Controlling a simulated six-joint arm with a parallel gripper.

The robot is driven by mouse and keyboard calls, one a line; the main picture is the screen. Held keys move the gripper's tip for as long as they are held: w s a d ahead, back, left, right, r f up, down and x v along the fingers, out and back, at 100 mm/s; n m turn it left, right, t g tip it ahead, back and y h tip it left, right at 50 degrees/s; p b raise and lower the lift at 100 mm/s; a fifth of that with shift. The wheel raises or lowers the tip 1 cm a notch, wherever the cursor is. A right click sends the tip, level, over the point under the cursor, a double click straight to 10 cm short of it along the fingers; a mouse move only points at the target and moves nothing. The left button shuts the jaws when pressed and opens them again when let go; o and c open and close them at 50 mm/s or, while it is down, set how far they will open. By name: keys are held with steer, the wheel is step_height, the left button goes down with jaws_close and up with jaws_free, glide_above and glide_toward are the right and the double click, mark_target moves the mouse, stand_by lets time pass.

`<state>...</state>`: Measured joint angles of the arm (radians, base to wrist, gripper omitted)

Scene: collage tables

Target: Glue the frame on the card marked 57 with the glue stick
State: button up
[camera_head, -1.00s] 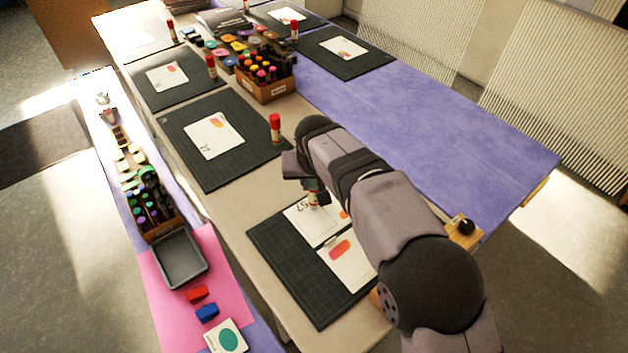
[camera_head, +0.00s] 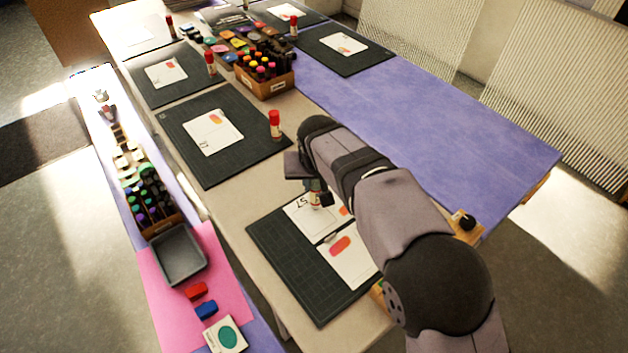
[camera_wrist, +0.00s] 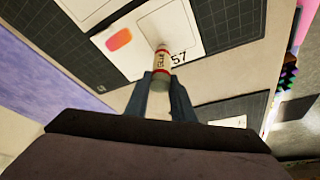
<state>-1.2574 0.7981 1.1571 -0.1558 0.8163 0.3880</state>
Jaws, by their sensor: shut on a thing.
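The card marked 57 (camera_head: 301,216) lies on the nearest dark cutting mat (camera_head: 282,262). In the wrist view the card (camera_wrist: 187,22) shows its number 57, an orange-red patch and part of a printed frame outline. My gripper (camera_wrist: 160,82) is shut on a glue stick (camera_wrist: 160,62), white with red bands. The stick's far end is over the card, next to the 57; I cannot tell whether it touches. In the head view the stick (camera_head: 315,198) shows just below my gripper (camera_head: 314,186).
A second card (camera_head: 345,262) with a red patch lies beside it on the same mat. Another mat with a card and an upright red-capped glue stick (camera_head: 275,125) is farther back. A box of markers (camera_head: 265,85) stands beyond. The purple tabletop (camera_head: 420,115) is clear.

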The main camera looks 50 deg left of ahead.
steer(key=shift+d, duration=0.4)
steer(key=shift+d+f+b, duration=0.1)
steer(key=shift+d+b, duration=0.55)
steer(key=shift+d, duration=0.15)
steer(key=shift+d, duration=0.2)
steer(key=shift+d+b, duration=0.3)
steer(key=shift+d, duration=0.35)
steer(key=shift+d, duration=0.2)
steer(key=shift+d+b, duration=0.35)
steer(key=shift+d, duration=0.15)
